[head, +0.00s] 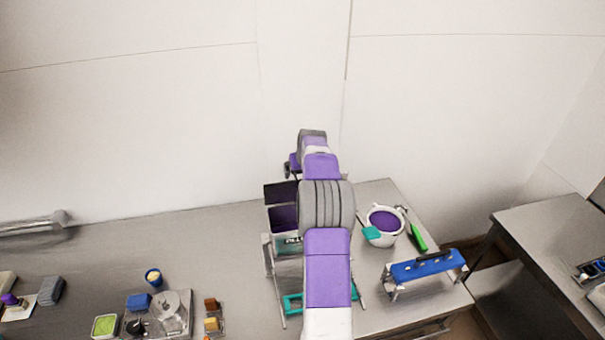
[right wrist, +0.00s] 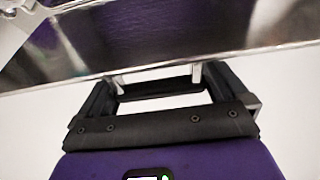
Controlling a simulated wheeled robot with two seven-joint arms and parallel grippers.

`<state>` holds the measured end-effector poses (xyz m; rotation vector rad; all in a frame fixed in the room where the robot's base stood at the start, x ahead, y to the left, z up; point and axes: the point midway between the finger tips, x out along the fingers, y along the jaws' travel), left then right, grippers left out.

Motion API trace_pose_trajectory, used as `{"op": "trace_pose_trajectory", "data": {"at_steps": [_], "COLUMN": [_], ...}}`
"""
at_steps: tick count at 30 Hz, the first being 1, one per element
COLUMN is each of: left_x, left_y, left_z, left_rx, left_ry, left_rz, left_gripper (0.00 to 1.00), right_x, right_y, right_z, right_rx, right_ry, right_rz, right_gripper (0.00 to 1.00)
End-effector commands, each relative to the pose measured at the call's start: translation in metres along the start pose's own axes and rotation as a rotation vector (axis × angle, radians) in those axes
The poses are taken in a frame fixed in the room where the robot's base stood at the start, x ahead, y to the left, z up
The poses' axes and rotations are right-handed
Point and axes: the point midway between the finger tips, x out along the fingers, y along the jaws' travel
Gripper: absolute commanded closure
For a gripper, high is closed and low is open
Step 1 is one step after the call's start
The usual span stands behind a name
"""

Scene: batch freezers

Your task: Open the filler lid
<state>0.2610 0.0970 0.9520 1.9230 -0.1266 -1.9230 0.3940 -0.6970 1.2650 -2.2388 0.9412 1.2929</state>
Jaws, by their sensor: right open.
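The filler (head: 283,220) stands on the steel counter in the head view, largely covered by my purple and grey right arm. A dark panel, apparently its lid (head: 279,192), rises behind a purple opening. My right gripper (head: 291,167) is beyond the arm's far end, by the panel's upper right, mostly hidden. In the right wrist view the right gripper (right wrist: 156,77) is open, with its fingers apart and nothing seen between them. A shiny metal panel with a dark purple face (right wrist: 150,35) lies just past the fingertips; contact cannot be told. My left gripper is out of view.
A white bowl with purple contents (head: 385,220), a green-handled tool (head: 418,237) and a blue-topped stand (head: 428,267) are right of the filler. A teal tray (head: 293,303) lies at its foot. Small tubs and a scale (head: 172,312) are front left. The wall is close behind.

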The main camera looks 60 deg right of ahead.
Motion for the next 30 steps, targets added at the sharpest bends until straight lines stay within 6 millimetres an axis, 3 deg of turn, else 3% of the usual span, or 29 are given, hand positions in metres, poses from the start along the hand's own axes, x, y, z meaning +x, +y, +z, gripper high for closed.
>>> {"op": "trace_pose_trajectory", "data": {"at_steps": [6, 12, 30], "left_x": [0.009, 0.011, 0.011], "left_y": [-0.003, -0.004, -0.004], "left_z": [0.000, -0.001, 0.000], "left_rx": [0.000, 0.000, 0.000], "left_ry": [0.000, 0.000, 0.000], "left_rz": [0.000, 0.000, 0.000], "left_gripper": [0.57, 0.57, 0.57], "right_x": [-0.037, -0.058, -0.060], "right_y": [0.000, 0.000, 0.001], "right_z": [0.001, 0.001, 0.001], "right_rx": [0.000, 0.001, 0.001], "right_ry": [0.001, -0.004, -0.005], "right_rz": [-0.001, 0.000, 0.000], "right_gripper": [0.00, 0.00, 0.00]}}
